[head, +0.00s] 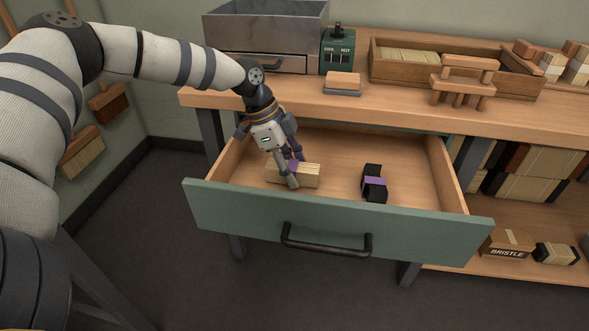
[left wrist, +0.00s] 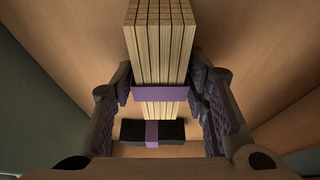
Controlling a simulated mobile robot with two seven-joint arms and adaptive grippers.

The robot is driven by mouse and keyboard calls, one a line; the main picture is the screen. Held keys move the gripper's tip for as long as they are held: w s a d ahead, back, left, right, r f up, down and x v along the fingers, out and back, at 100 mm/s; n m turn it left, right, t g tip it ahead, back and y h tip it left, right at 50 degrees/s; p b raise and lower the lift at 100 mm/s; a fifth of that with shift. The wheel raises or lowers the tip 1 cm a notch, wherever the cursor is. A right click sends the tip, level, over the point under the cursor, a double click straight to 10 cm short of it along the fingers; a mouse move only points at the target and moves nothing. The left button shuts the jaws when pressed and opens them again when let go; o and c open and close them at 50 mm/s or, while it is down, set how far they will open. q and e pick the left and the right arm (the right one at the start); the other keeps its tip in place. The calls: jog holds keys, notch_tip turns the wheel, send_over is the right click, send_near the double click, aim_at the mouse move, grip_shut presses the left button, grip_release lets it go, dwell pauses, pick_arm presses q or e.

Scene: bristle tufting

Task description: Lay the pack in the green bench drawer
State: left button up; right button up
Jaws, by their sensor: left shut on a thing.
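The green bench drawer (head: 245,211) is pulled open below the bench top. The pack, a pale bundle of bristles (head: 309,175) with a purple band, is low inside the drawer on its left side. My left gripper (head: 292,174) is shut on it, with a finger on each side at the purple band. In the left wrist view the pack (left wrist: 160,45) fills the middle between the fingers (left wrist: 165,98). I cannot tell if the pack touches the drawer floor. My right gripper is not in view.
A black bundle with a purple band (head: 373,183) lies in the drawer to the right of the pack, apart from it. The drawer floor between and behind them is bare. The bench top (head: 400,97) overhangs the drawer's back. A cardboard box (head: 507,243) sits on the lower shelf.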

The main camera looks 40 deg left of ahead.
pick_arm(q)
jog(key=shift+f, duration=0.15)
jog(key=o, duration=1.2)
jog(key=p+v, duration=0.3)
jog(key=v, duration=0.9)
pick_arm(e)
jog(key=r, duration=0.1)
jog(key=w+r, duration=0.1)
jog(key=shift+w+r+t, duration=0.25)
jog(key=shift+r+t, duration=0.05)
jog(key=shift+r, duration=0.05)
pick_arm(q)
jog(key=shift+s+r, duration=0.1)
jog(key=shift+r, duration=0.2)
